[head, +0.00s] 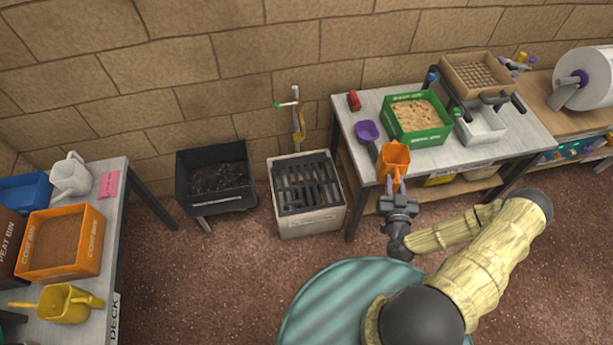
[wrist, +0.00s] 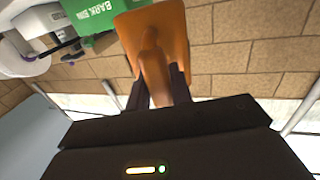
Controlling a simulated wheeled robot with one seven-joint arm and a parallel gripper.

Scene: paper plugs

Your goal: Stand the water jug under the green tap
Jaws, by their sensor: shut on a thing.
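The green tap (head: 286,104) is on an upright pipe at the wall, to the left of the jug. Below it is a pale sink box with a dark slotted grate (head: 308,184); nothing stands on the grate. The jug is well apart from the tap and the grate.
A green bark bin (head: 417,119), a purple scoop (head: 367,132) and a red item (head: 354,100) are on the right table. A black bin (head: 215,176) stands left of the sink.

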